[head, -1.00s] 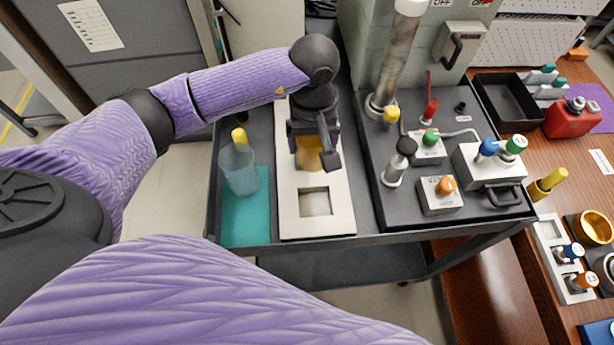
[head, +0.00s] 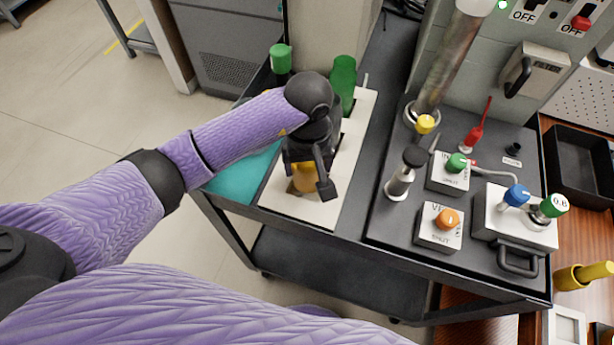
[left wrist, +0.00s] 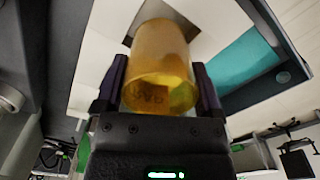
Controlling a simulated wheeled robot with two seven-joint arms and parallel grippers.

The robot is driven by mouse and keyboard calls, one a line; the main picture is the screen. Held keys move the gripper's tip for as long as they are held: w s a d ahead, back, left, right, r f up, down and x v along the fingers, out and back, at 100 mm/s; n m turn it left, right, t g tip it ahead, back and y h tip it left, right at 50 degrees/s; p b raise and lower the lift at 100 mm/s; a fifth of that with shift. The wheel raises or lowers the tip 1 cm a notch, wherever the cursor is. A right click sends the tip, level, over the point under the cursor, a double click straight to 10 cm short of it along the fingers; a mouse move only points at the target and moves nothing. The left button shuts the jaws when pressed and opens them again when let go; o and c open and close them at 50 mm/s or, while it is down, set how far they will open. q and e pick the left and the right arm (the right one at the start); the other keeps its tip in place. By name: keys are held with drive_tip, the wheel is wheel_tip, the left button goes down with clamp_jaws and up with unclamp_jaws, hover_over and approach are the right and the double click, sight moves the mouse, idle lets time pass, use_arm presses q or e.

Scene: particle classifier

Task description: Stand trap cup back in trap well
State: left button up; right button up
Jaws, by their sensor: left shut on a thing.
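The trap cup (head: 304,178) is a translucent amber cup. My left gripper (head: 308,182) is shut on it at the near end of a pale tray (head: 322,212). In the left wrist view the cup (left wrist: 160,70) sits between both fingers, with lettering on its wall. A square opening, the trap well (left wrist: 186,22), shows behind the cup's far end. In the head view, cup and gripper cover most of that well; its dark edge shows beside the cup. I cannot tell whether the cup's bottom is inside the well or above it. My right gripper is out of view.
A teal mat (head: 236,178) lies left of the tray, partly under my left arm. A green bottle (head: 343,78) and a green-capped item (head: 280,58) stand behind. A dark panel with valves (head: 440,225) and a tall clear tube (head: 452,60) is at right.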

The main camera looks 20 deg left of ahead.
use_arm(q)
wheel_tip(320, 180, down, 3)
drive_tip(key=shift+f+b, duration=0.2)
drive_tip(key=shift+b, duration=0.25)
drive_tip(key=shift+f, duration=0.15)
drive_tip(key=o, duration=1)
drive_tip(key=shift+r, duration=0.35)
wheel_tip(320, 180, up, 12)
drive_tip(key=p, duration=0.3)
drive_tip(key=shift+f, duration=0.1)
